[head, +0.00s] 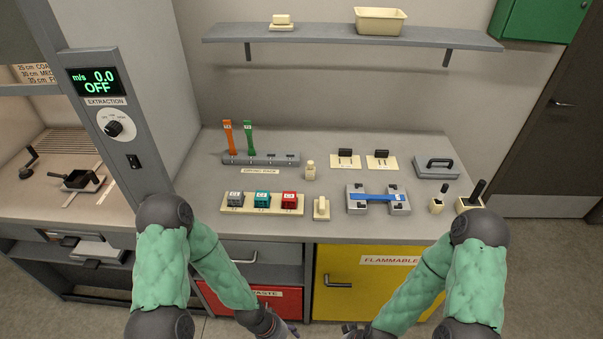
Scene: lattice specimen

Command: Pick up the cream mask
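Two flat cream plates with black grips, one on the left (345,163) and one on the right (383,163), lie side by side toward the back of the grey counter. Either could be the cream mask; I cannot tell which from this view. My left gripper (285,329) and my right gripper (355,331) are at the bottom edge, in front of and below the counter, far from both plates. Both grippers are partly cut off by the frame, so their opening is unclear.
The counter (330,228) has a clear front strip. A rack (262,159) with orange and green sticks, a cream tray (264,211) of colored blocks, a small cream block (321,208), a grey fixture with blue strip (378,197) and a grey handled plate (437,171) stand around.

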